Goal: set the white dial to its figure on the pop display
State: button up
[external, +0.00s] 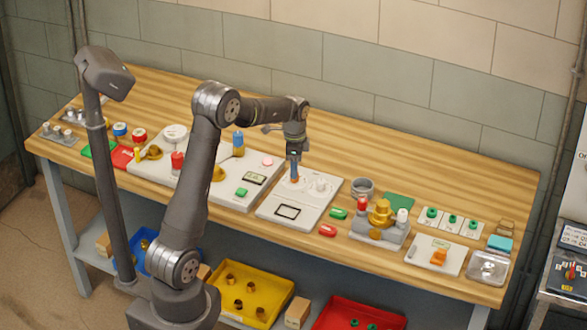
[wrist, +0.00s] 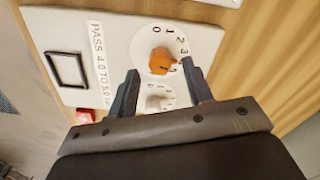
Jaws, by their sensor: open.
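The white dial (external: 320,185) sits on a pale panel (external: 265,216), to the right of an orange dial (external: 295,180). In the wrist view the white dial (wrist: 158,103) is partly hidden by my gripper body, and I cannot read its setting. The orange dial (wrist: 163,62) lies beyond it on a numbered white disc. My gripper (external: 294,178) points down over the panel near the orange dial. In the wrist view my gripper (wrist: 161,72) is open, with its fingers apart and nothing held. A black-framed square (wrist: 68,69) is on the panel; I see no figure in it.
A printed label (wrist: 98,65) reads about "PASS 4.0 TO 5.0". A neighbouring panel with a small display (external: 255,178) stands to the left; its figure is too small to read. Red (external: 328,230) and green (external: 338,213) pieces and a brass fitting (external: 381,215) stand to the right.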

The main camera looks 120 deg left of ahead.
aim_at(321, 181)
jog(key=w+r, duration=0.3)
jog(key=r, duration=0.2)
jog(key=w+r, duration=0.2)
jog(key=r, duration=0.2)
jog(key=w+r, duration=0.3)
jog(key=r, duration=0.2)
jog(key=shift+w+a+r, duration=0.25)
jog(key=shift+w+r, duration=0.05)
jog(key=f, duration=1.6)
jog(key=shift+w+d+f, duration=0.2)
jog(key=shift+d+f, duration=0.05)
jog(key=shift+f, duration=0.15)
jog(key=c, duration=1)
